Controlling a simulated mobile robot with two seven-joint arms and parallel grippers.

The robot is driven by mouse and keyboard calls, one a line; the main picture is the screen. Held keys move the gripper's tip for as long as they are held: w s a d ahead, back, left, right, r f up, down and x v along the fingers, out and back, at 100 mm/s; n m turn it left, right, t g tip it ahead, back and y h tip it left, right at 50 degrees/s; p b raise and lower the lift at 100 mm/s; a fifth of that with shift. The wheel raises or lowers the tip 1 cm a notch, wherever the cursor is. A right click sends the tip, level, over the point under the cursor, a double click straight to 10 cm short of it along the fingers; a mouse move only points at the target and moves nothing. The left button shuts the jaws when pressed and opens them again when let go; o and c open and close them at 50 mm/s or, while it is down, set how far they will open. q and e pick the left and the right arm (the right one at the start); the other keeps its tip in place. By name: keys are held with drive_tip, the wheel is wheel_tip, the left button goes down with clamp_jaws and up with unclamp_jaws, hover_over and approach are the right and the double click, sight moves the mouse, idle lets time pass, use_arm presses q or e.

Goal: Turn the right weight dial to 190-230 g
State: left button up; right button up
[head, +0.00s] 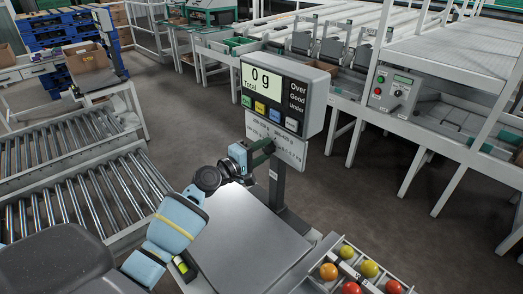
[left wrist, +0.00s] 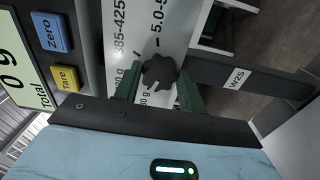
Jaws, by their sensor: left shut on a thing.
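The scale head (head: 288,92) stands on a post and its screen reads 0 g. Below the screen a pale label panel (head: 292,150) carries printed weight ranges, too small to read in the head view. My left gripper (head: 266,149) is at this panel. In the left wrist view its green fingers close on either side of a dark lobed dial (left wrist: 158,72). The panel (left wrist: 182,22) there shows "385-425" and "5.0-5", the rest cut off. Fingers and dial hide part of the print, so the dial's setting cannot be read. My right gripper is not in view.
The bare weighing plate (head: 245,240) lies below my left arm. A tray (head: 322,250) of red, orange and yellow tomatoes stands at its right. Roller conveyors (head: 85,185) lie at the left. A sorting line with a grey control box (head: 394,92) stands at the back right.

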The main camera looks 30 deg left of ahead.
use_arm(q)
drive_tip(key=shift+n, duration=0.3)
drive_tip(key=o, duration=1)
drive_tip(key=shift+c, duration=0.2)
drive_tip(key=shift+s, duration=0.1)
drive_tip(key=v, duration=0.7)
drive_tip(key=shift+s, duration=0.35)
drive_tip(key=shift+a, duration=0.1)
